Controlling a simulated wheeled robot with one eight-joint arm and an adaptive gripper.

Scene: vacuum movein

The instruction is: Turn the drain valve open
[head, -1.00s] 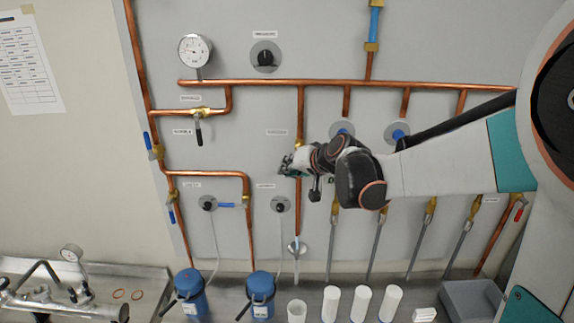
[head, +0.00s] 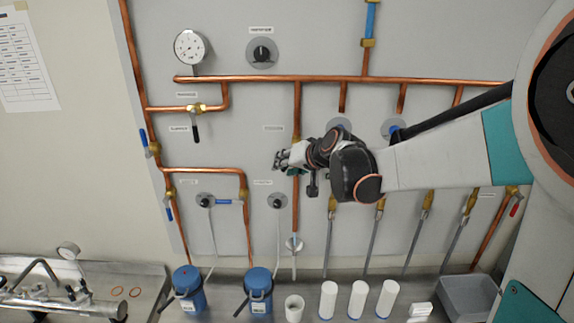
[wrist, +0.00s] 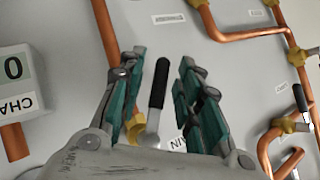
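The drain valve shows in the wrist view as a black lever handle (wrist: 158,85) on a silver stem, beside a brass body (wrist: 134,126) on a copper pipe. A label partly reading "AIN" is just right of it. My gripper (wrist: 161,62) is open, with one teal-padded finger on each side of the handle and a visible gap to both. In the head view my gripper (head: 282,160) is in front of the vertical copper pipe, just below a brass fitting (head: 297,144). It hides the valve handle there.
A white box marked "CHA" (wrist: 14,82) is close on the left in the wrist view. Other valves with black (head: 196,132) and blue (head: 168,209) handles are on pipes to the left. Blue canisters (head: 187,290) and white cylinders (head: 328,300) stand on the counter below.

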